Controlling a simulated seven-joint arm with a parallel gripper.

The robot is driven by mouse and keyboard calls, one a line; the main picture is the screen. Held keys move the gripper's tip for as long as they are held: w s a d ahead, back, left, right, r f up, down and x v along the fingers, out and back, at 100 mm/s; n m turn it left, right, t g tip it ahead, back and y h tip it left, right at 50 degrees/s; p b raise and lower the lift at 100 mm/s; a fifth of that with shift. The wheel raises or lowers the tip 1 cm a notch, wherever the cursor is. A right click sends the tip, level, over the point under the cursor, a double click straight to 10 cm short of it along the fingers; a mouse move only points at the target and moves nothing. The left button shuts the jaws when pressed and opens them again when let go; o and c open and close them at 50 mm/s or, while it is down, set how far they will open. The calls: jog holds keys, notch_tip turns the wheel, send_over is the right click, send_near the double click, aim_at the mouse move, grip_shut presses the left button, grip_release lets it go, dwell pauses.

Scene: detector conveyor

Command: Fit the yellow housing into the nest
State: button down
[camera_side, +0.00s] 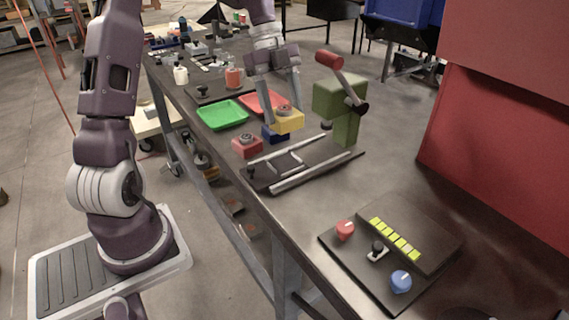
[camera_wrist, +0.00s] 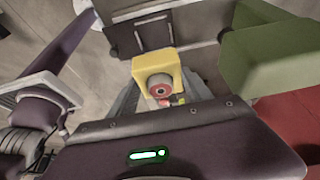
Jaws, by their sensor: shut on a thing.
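The yellow housing (camera_side: 290,124), a block with a round grey boss on top, is held between the fingers of my gripper (camera_side: 283,112) above the bench. It also shows in the wrist view (camera_wrist: 171,61), between my fingers (camera_wrist: 165,95), with a reddish centre in its boss. A dark base plate (camera_side: 325,164) with pale rails lies in front of the housing, beside a green press (camera_side: 339,100) with a red-tipped lever. I cannot tell for sure which part is the nest. The housing appears apart from the plate. Its underside is hidden.
A blue block (camera_side: 270,135) and a red block (camera_side: 246,148) stand close by the housing. Green (camera_side: 222,114) and red (camera_side: 258,101) trays lie behind. A control panel (camera_side: 398,246) sits nearer on the right. Bench between press and panel is clear.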

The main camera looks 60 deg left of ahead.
notch_tip(320, 180, down, 11)
jog(key=shift+r, duration=0.1)
dwell(0.3)
jog(key=shift+c, duration=2.2)
grip_release()
jog(key=d+v, duration=0.1)
jog(key=v, duration=1.1)
jog(key=s+d+r+n+y, duration=0.4)
jog(key=s+d+r+n, duration=0.25)
jog(key=d, duration=0.35)
jog(key=s+d+n+t, duration=0.2)
jog(key=s+d+n, duration=0.1)
jog(key=s+n, duration=0.2)
jog(key=s+d+n+t, duration=0.3)
jog(key=s+n, duration=0.3)
jog(key=s, duration=0.4)
jog(key=shift+s+d+f+t+y, duration=0.2)
jog(key=shift+d+f+t+y, duration=0.1)
jog(key=shift+d+f, duration=0.2)
